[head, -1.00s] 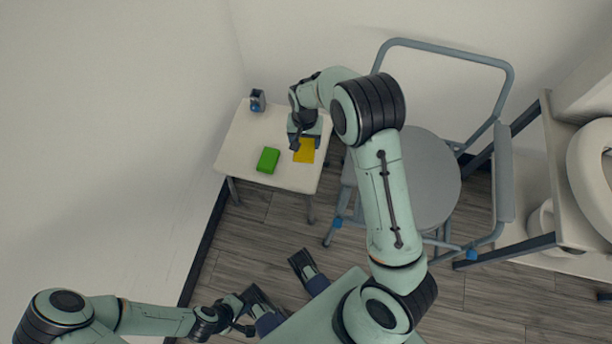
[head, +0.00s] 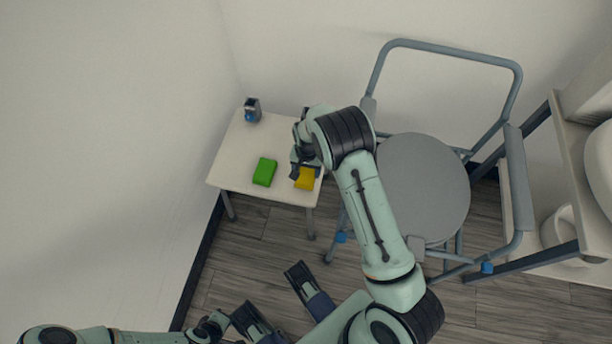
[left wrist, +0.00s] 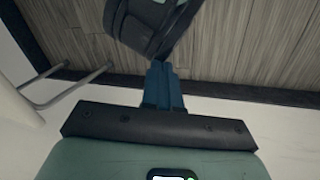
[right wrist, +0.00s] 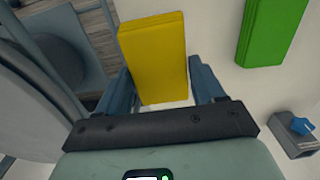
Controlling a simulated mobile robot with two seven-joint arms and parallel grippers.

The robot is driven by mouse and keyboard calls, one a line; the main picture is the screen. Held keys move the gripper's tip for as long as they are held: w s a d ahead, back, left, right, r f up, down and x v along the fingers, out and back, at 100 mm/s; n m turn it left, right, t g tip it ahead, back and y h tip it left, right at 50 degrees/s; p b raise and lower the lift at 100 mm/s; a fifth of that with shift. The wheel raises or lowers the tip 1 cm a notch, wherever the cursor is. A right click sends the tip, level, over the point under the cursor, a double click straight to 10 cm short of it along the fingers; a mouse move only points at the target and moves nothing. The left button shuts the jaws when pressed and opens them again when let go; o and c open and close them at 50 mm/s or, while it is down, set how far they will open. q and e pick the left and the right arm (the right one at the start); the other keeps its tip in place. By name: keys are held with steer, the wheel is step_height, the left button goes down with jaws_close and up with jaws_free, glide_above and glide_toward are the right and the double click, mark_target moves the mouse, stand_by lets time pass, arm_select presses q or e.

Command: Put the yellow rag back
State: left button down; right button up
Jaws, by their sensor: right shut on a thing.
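The yellow rag (head: 305,181) is a folded block at the right side of the small white table (head: 236,150). My right gripper (head: 303,170) is shut on it from above. In the right wrist view the rag (right wrist: 153,50) sits between the two blue fingers, one on each side. I cannot tell whether its underside touches the tabletop. My left gripper (left wrist: 165,85) is shut and empty, fingers together, low near the floor; in the head view it is partly cut off at the bottom.
A green folded rag (head: 264,171) lies on the table, left of the yellow one. A small grey device with a blue knob (head: 252,110) stands at the back left corner. A grey round-seated chair frame (head: 425,185) stands close at right. A wall bounds the left.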

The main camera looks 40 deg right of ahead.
mark_target(307, 176)
step_height(307, 176, down, 4)
steer(key=shift+f+b, duration=0.1)
steer(key=shift+b, duration=0.45)
arm_select(q)
steer(key=shift+w+a+f+t, duration=0.2)
steer(key=shift+w+a+f, duration=0.1)
steer(key=shift+w, duration=0.15)
steer(key=shift+w+a+f+t, duration=0.2)
steer(key=shift+w+f, duration=0.1)
steer(key=shift+w, duration=0.15)
arm_select(e)
steer(key=shift+f, duration=0.1)
steer(key=shift+f, duration=0.15)
steer(key=o, duration=1)
arm_select(q)
steer(key=shift+w+f, duration=0.1)
